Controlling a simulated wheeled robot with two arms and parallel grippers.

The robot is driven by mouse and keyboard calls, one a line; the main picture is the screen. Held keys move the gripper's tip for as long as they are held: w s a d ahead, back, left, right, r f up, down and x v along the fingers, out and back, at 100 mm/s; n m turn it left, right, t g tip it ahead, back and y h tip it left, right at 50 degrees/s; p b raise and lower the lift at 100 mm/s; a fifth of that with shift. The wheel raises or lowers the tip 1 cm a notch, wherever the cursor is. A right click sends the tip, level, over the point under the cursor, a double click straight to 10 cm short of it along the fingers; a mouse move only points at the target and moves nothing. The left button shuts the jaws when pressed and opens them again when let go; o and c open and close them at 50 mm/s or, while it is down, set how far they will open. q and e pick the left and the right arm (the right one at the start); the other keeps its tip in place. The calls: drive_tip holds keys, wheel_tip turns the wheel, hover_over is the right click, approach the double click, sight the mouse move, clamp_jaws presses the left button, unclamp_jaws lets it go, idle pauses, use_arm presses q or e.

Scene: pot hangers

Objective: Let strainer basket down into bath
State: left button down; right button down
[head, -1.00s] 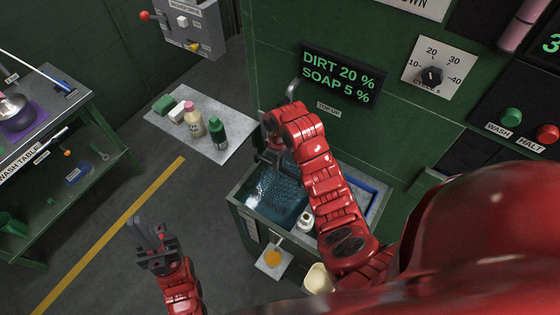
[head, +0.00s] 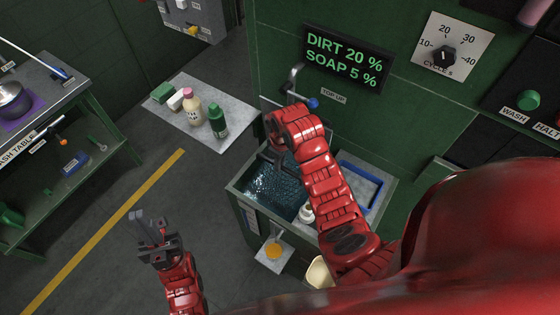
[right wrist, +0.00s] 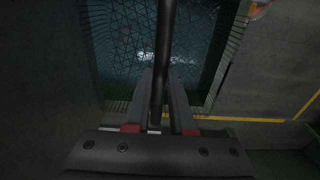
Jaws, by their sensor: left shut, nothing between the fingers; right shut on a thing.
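The bath (head: 234,188) is a grey-rimmed tank of dark water against the green machine. The strainer basket (head: 277,188) shows as dark mesh inside the bath walls; its exact depth in the water is hard to tell. My right gripper (head: 270,158) is over the bath, partly hidden by its own arm. In the right wrist view, my right gripper (right wrist: 161,92) is shut on a dark bar, the basket's handle (right wrist: 163,50), with the mesh below. My left gripper (head: 143,222) is shut and empty, over the floor left of the bath.
A blue-edged tray (head: 360,187) and a white bottle (head: 306,212) are at the bath's right. A blue-ended lever (head: 312,103) is on the wall behind. A grey side shelf (head: 232,140) with bottles stands at the back left. The wash table (head: 60,90) is far left.

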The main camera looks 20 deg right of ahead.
sight(280, 181)
drive_tip(key=shift+f+b, duration=3.15)
drive_tip(key=shift+f, duration=1.55)
drive_tip(key=shift+f+b, duration=0.45)
drive_tip(key=shift+f, duration=0.1)
drive_tip(key=c, duration=0.7)
unclamp_jaws()
